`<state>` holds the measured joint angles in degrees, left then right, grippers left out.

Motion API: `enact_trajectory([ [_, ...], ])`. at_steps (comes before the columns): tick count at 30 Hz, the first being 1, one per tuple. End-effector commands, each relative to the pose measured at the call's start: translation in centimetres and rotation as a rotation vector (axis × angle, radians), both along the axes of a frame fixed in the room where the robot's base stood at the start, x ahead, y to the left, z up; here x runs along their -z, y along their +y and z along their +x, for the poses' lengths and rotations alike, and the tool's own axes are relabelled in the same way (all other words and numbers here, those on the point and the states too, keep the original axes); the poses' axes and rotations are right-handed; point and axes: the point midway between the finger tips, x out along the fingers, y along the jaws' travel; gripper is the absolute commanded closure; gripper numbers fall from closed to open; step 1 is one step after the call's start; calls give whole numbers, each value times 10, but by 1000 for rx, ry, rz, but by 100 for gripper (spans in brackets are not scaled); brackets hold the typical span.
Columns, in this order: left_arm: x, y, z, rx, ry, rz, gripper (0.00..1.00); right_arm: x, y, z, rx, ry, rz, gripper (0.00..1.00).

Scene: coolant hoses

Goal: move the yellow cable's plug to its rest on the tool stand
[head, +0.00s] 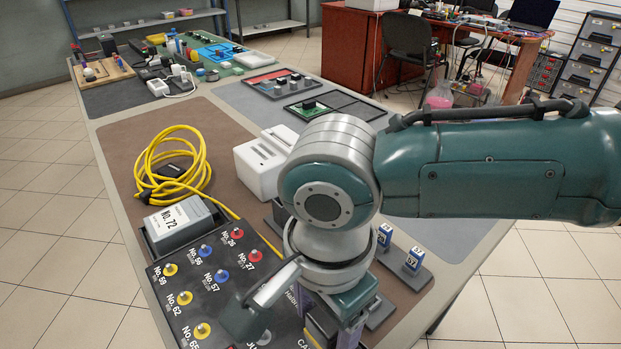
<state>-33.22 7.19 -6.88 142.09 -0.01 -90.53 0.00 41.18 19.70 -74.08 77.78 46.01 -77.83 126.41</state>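The yellow cable (178,152) lies in a loose coil on the brown mat. One strand runs from it past the grey No. 72 block toward the panel and disappears behind my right arm. I cannot make out its plug; it may be hidden by the arm. My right gripper (342,320) is at the lower middle, over the right side of the black panel (215,265). Its fingers are not clear, so its opening and any hold cannot be told. I cannot clearly identify the tool stand or the plug's rest. My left gripper is out of view.
The panel bears numbered red, blue and yellow fittings. A grey block marked No. 72 (180,222) sits beside it. A white slotted block (262,165) stands behind my arm. Small blue-and-white blocks (414,260) stand at right. The mat between coil and white block is mostly clear.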

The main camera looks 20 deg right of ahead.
Motion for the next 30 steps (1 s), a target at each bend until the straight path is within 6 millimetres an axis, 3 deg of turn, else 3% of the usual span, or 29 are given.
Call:
enact_trajectory([
  [2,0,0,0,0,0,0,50,0,0,0,0,0,0,41],
  [18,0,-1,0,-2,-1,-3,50,0,0,0,0,0,0,100],
  [30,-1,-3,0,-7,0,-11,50,-1,0,0,0,0,0,100],
])
